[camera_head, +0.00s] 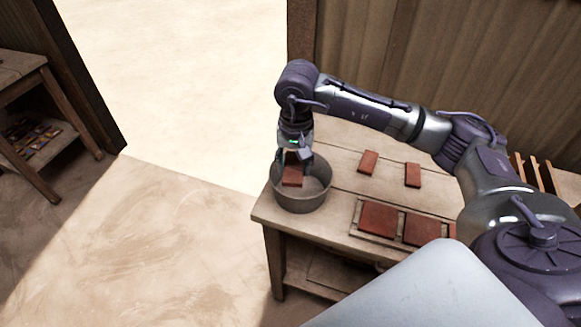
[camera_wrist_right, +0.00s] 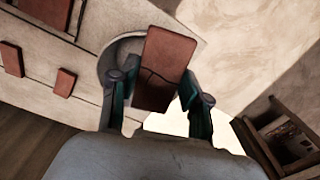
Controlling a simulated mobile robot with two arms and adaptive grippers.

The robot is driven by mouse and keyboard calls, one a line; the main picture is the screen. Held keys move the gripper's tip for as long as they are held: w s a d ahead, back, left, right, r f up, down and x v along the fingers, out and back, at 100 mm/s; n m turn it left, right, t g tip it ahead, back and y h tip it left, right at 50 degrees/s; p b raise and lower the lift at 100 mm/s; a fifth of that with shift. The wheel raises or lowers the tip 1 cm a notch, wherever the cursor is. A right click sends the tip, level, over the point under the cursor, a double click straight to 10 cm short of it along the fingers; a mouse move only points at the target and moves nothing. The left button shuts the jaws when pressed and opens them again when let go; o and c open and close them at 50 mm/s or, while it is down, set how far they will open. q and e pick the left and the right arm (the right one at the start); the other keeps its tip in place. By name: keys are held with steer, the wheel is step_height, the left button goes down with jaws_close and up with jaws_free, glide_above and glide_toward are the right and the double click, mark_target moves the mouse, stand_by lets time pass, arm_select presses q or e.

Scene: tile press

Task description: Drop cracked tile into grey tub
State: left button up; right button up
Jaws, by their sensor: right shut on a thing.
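The cracked tile (camera_wrist_right: 165,60) is reddish brown, with a dark crack line across it in the right wrist view. My right gripper (camera_head: 294,163) is shut on it. In the head view the tile (camera_head: 292,177) hangs over the grey tub (camera_head: 302,201), its lower end around the level of the tub's opening. The tub is round and stands at the left end of the wooden table. In the right wrist view the tub's rim (camera_wrist_right: 106,62) shows partly behind the tile, and the fingers (camera_wrist_right: 160,95) are on both sides of the tile. My left gripper is not in view.
Two small tiles, one (camera_head: 368,162) and another (camera_head: 413,175), lie on the table (camera_head: 338,165) right of the tub. Larger red tiles (camera_head: 379,218) lie in a frame near the front edge. Another wooden table (camera_head: 22,70) stands at far left. Open floor lies between.

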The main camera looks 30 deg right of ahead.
steer(key=w+d+r+m+p, duration=0.1)
steer(key=d, duration=0.1)
steer(key=w+d+r+m+p, duration=0.2)
steer(key=shift+r, duration=0.1)
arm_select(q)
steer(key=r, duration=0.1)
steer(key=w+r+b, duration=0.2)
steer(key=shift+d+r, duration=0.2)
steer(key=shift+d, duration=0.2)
arm_select(e)
step_height(320, 180, down, 6)
steer(key=d+m, duration=0.1)
steer(key=d, duration=0.1)
steer(key=shift+w+d, duration=0.2)
steer(key=shift+w, duration=0.25)
steer(key=o, duration=1.3)
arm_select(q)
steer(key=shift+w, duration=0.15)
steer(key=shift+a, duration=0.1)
arm_select(e)
step_height(320, 180, up, 12)
steer(key=shift+f, duration=0.1)
